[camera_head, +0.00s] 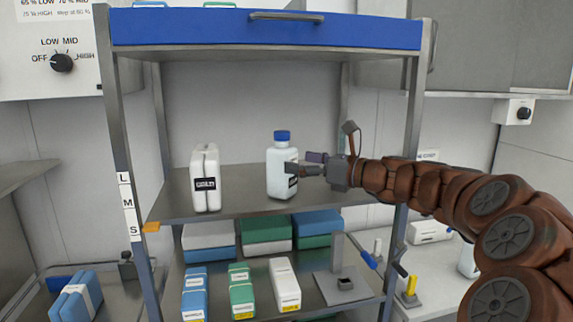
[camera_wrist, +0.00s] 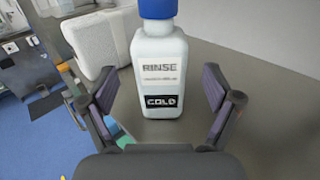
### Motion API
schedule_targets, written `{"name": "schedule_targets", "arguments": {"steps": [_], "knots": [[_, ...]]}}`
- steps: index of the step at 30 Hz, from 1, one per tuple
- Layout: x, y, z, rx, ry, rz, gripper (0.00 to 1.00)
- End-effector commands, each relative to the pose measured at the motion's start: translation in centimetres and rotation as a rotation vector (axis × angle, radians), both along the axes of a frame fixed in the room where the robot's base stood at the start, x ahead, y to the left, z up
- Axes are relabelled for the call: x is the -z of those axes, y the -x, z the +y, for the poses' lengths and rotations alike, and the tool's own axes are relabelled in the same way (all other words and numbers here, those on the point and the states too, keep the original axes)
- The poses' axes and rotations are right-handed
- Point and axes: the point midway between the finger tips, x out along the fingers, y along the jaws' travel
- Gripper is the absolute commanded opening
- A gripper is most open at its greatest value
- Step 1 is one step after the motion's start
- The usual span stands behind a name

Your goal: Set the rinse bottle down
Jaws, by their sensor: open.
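The rinse bottle (camera_head: 281,172) is white with a blue cap and stands upright on the upper metal shelf (camera_head: 239,207) of the rack. In the wrist view the bottle (camera_wrist: 159,72) shows the labels RINSE and COLD. My gripper (camera_head: 305,168) reaches in from the right at the bottle's side. Its fingers are spread apart, with a gap on each side of the bottle in the wrist view (camera_wrist: 160,95). The bottle's base looks to rest on the shelf.
The rack's right post (camera_head: 411,130) is close to my arm. Several boxes sit on the lower shelf.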

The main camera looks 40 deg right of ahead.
Motion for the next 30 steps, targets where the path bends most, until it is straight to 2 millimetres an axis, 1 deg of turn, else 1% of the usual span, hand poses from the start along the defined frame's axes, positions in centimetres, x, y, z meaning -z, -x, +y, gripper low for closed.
{"name": "schedule_targets", "arguments": {"steps": [1, 3, 6, 10, 15, 23, 26, 29, 30], "knots": [[0.2, 1.1, -0.5, 0.003, 0.001, -0.003, 0.89], [0.2, 2.3, -1.0, 0.003, 0.001, -0.001, 0.89], [0.2, 3.8, -1.7, 0.004, 0.0, -0.001, 0.89], [0.2, 5.2, -2.2, 0.0, -0.001, -0.001, 0.89], [0.1, 6.1, -2.5, -0.002, -0.002, 0.001, 0.89], [0.1, 6.3, -2.5, -0.003, 0.0, 0.001, 0.89], [0.5, 5.8, -1.1, -0.03, 0.034, 0.011, 0.89], [1.9, 4.7, 2.9, -0.11, 0.134, 0.036, 0.89], [2.8, 4.3, 5.4, -0.16, 0.198, 0.05, 0.89]]}}
